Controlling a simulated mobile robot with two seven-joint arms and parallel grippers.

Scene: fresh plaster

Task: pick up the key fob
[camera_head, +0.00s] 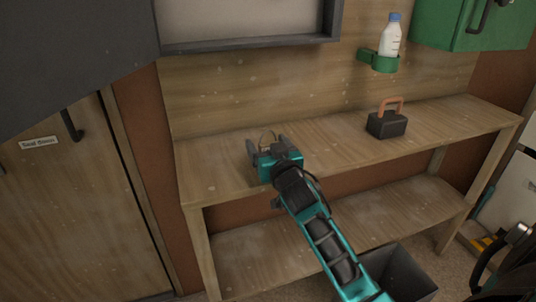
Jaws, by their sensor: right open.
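A thin tan ring (267,136), which looks like the key fob's loop, shows on the wooden bench top (225,165) near its left end. The body of the fob is hidden or too small to make out. My right gripper (266,145) is over the bench top with its two fingers apart, one on each side of the ring. I cannot tell whether the fingers touch anything. My left gripper is not in view.
A black box with an orange handle (387,124) stands on the bench to the right. A bottle (390,37) sits in a green wall holder (380,63). A green cabinet (450,25) hangs top right. The bench between gripper and box is clear. A dark bin (412,275) stands below.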

